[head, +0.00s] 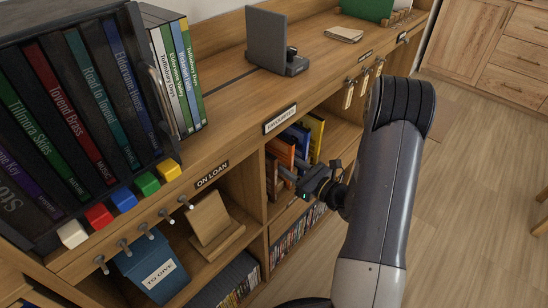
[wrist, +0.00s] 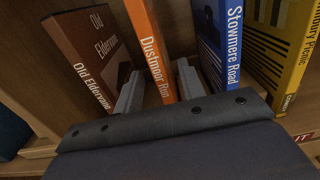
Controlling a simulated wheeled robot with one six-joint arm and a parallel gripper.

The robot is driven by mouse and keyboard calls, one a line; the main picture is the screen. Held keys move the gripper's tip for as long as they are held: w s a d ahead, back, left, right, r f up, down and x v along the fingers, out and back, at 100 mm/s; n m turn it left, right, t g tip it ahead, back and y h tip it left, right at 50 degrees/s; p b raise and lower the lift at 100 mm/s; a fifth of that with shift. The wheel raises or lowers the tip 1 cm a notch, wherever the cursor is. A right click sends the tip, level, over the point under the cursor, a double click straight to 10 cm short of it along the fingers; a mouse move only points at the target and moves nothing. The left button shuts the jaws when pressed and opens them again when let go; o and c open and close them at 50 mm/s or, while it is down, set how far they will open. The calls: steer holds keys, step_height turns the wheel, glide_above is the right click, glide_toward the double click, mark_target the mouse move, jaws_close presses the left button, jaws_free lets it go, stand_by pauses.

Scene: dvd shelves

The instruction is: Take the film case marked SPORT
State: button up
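In the wrist view an orange case, Dustmoor Run (wrist: 150,40), stands between the two fingers of my gripper (wrist: 160,72). The fingers are open around its spine, with a gap on the left side; I cannot tell whether the right finger touches. A brown case, Old Eldervane (wrist: 88,60), leans to its left. A blue case, Stowmere Road (wrist: 222,45), and a yellow case (wrist: 282,40) stand to its right. In the head view my gripper (head: 298,180) reaches into this cubby.
A dark rack of cases (head: 75,110) stands on the counter (head: 240,105), with coloured blocks in front. Pegs, a blue TO GIVE bin (head: 150,262) and a wooden stand (head: 214,228) are at left. More cases (head: 298,232) fill the shelf below.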

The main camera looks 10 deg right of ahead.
mark_target(280, 158)
steer(key=x, duration=0.5)
steer(key=shift+d+r, duration=0.1)
steer(key=shift+r, duration=0.1)
steer(key=shift+c, duration=0.4)
jaws_close()
